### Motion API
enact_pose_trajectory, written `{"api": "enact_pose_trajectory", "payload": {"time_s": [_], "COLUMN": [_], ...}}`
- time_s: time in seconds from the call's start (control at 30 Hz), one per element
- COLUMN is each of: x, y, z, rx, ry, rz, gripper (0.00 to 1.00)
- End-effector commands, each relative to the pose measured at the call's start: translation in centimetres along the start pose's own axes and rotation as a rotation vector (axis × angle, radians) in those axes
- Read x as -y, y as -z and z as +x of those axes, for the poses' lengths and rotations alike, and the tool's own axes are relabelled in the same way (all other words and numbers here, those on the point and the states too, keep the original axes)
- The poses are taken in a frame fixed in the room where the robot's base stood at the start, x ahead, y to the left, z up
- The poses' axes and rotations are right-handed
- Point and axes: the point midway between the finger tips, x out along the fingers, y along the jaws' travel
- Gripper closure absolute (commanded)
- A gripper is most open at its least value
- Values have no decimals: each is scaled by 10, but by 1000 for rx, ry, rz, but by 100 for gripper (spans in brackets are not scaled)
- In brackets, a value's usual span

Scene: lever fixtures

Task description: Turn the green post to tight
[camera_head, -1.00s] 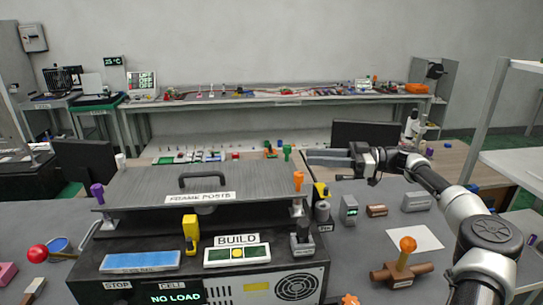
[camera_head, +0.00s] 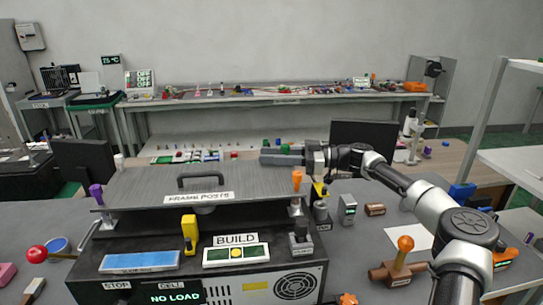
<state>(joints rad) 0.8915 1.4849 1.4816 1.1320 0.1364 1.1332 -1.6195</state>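The frame-posts plate (camera_head: 150,188) is a dark grey panel with a handle on top. A purple post (camera_head: 97,192) stands at its front left, an orange post (camera_head: 297,180) at its front right, and a white post (camera_head: 118,160) at its back left. The green post (camera_head: 286,144) is at the back right corner, mostly hidden by my gripper; only a bit of green shows above the fingers. My gripper (camera_head: 264,155) points left across that corner, its fingers level. I see them side-on, so their opening, and any contact with the post, cannot be told.
The machine front has a yellow lever (camera_head: 189,233), a BUILD panel (camera_head: 236,254) and a NO LOAD display (camera_head: 175,298). An orange-knobbed brown valve (camera_head: 405,245) stands right. A black monitor (camera_head: 365,137) stands behind my arm. Small coloured parts lie beyond the plate.

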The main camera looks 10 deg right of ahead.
Motion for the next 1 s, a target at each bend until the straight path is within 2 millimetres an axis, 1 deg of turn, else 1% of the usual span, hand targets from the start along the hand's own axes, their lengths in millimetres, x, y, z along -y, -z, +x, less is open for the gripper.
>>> {"api": "enact_pose_trajectory", "payload": {"time_s": [0.03, 0.2, 0.43, 0.57, 0.7, 0.97, 1.0], "x": [0, 0, 0, -2, -5, -5, -5], "y": [0, 0, -2, -4, -1, 1, 1], "z": [0, 0, 0, -1, -1, -1, -1], "rx": [0, 0, -1, 0, -1, -1, -1], "ry": [0, 0, -17, -83, -129, -133, -132], "rz": [0, 0, -1, -4, -2, -1, -1], "gripper": [73, 100, 100, 100, 100, 100, 82]}}
